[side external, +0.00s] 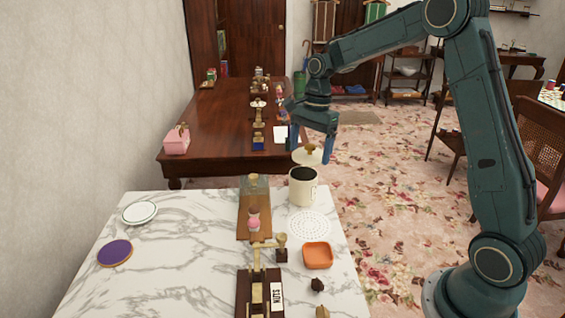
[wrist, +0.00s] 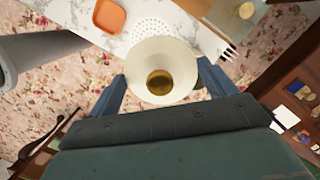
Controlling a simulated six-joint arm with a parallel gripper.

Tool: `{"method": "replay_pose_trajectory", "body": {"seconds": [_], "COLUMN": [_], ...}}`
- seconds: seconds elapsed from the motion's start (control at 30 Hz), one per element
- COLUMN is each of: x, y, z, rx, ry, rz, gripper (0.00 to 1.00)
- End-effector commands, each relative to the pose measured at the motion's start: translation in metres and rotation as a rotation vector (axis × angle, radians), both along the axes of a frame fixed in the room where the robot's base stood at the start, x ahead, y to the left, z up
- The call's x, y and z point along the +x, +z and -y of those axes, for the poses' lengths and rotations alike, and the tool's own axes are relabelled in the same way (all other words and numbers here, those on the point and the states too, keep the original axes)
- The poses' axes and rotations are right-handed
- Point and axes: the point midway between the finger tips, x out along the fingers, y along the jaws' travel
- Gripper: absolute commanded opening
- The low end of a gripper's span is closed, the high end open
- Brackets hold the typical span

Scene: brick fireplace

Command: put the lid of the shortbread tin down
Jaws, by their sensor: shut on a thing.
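The lid (side external: 308,158) is a cream disc with a gold-brown knob, knob side up. My gripper (side external: 310,149) is shut on it, with blue fingers at opposite sides of its rim. The lid (wrist: 181,62) fills the middle of the wrist view between the fingers (wrist: 163,83). In the side view it hangs in the air just above and slightly behind a cream round tin (side external: 302,192). The tin stands open at the back right of the marble table, its dark inside showing. The lid hides the tin in the wrist view.
On the marble table (side external: 180,262) are a perforated white mat (side external: 309,225), an orange dish (side external: 317,256), a wooden board (side external: 253,220) with small items, a white plate (side external: 140,213) and a purple disc (side external: 115,253). The left part has clear marble. A dark wooden table (side external: 215,115) stands behind.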

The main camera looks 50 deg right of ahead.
Motion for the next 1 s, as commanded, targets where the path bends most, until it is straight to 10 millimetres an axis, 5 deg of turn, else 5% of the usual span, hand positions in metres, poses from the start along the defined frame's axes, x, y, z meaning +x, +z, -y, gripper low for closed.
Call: {"method": "replay_pose_trajectory", "body": {"seconds": [0.3,0.67,1.0], "x": [-0.034,-0.038,-0.038], "y": [0.001,-0.003,-0.049], "z": [-0.024,-0.026,-0.027], "rx": [-0.004,-0.004,-0.003], "ry": [0.016,0.018,0.018], "rz": [-0.001,-0.001,-0.005], "gripper": [0.62,0.62,0.62]}}
